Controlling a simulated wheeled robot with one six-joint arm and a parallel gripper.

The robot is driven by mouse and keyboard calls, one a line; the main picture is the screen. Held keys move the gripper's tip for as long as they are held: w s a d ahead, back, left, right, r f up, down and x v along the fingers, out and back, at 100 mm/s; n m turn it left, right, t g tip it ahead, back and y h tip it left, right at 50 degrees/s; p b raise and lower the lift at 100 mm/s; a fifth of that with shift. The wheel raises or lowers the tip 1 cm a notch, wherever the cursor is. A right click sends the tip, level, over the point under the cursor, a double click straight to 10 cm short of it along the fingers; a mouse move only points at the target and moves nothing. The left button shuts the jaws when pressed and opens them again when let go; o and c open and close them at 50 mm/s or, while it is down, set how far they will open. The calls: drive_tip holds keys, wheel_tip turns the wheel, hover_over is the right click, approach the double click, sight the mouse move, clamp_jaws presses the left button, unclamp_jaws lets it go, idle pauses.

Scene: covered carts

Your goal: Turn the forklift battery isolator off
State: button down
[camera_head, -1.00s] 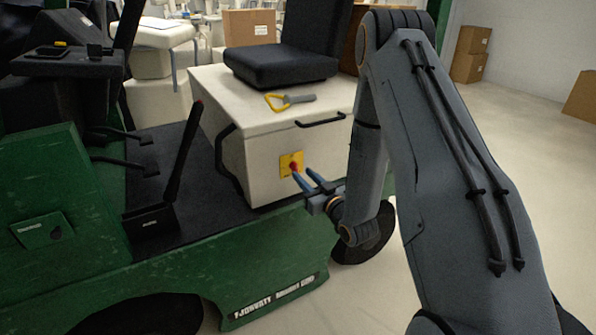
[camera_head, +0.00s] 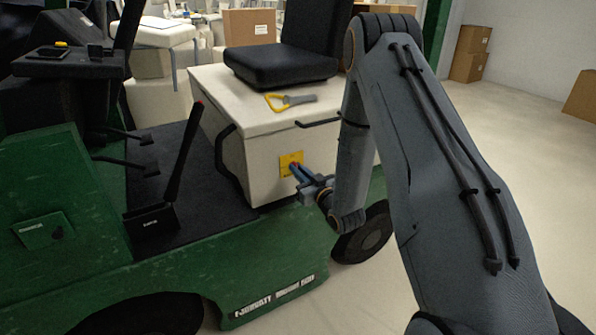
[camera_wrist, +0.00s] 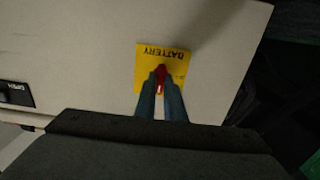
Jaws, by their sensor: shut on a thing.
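The battery isolator is a red key-like knob (camera_wrist: 161,76) on a yellow plate (camera_wrist: 176,57) marked "BATTERY", which reads upside down in the wrist view. The yellow plate (camera_head: 290,159) is on the side of the cream battery box (camera_head: 262,166) of the green forklift. My gripper (camera_head: 297,168) reaches it from the right. In the wrist view the two blue-grey fingers (camera_wrist: 161,84) stand on either side of the red knob and are shut on it. The finger tips hide part of the knob.
A black seat (camera_head: 282,66) and a yellow-handled tool (camera_head: 288,102) are on top of the box. A black handle (camera_head: 318,122) sticks out near my arm. A black lever (camera_head: 183,150) stands on the forklift floor. Open floor (camera_head: 500,110) lies at the right.

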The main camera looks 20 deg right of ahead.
drive_tip(key=shift+n, duration=0.3)
drive_tip(key=shift+a+f+n+b, duration=0.15)
drive_tip(key=shift+n+b, duration=0.65)
drive_tip(key=shift+n, duration=3.5)
drive_tip(key=shift+a+f+n+b, duration=0.1)
drive_tip(key=shift+n+b, duration=0.7)
drive_tip(key=shift+n, duration=3.5)
drive_tip(key=c, duration=1.8)
unclamp_jaws()
drive_tip(key=shift+c, duration=0.2)
drive_tip(key=shift+s, duration=0.1)
